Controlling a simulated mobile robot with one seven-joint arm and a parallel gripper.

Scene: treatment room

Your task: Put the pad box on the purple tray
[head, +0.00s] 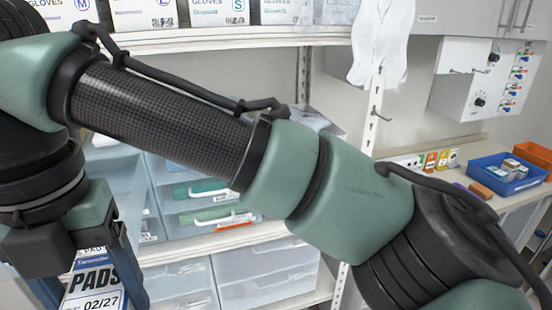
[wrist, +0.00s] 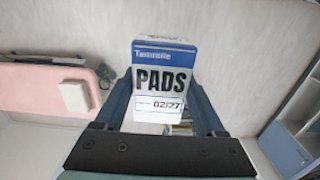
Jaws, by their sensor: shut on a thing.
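The pad box (head: 93,280) is white and blue with "PADS" and "02/27" on it. It is held at the lower left of the head view. My gripper (head: 97,270) is shut on it, with dark blue fingers on both sides. In the wrist view the pad box (wrist: 163,82) stands upright between the fingers of my gripper (wrist: 164,98), its label facing the camera. I cannot make out a purple tray for certain. A small purple patch (head: 462,188) shows on the right counter, partly behind my arm.
A blue bin (head: 506,178) with small boxes and an orange bin (head: 533,154) stand on the right counter. Shelves with glove boxes (head: 213,12) and clear drawers (head: 265,272) fill the back. A pink surface (wrist: 40,90) with a white block (wrist: 74,96) lies left in the wrist view.

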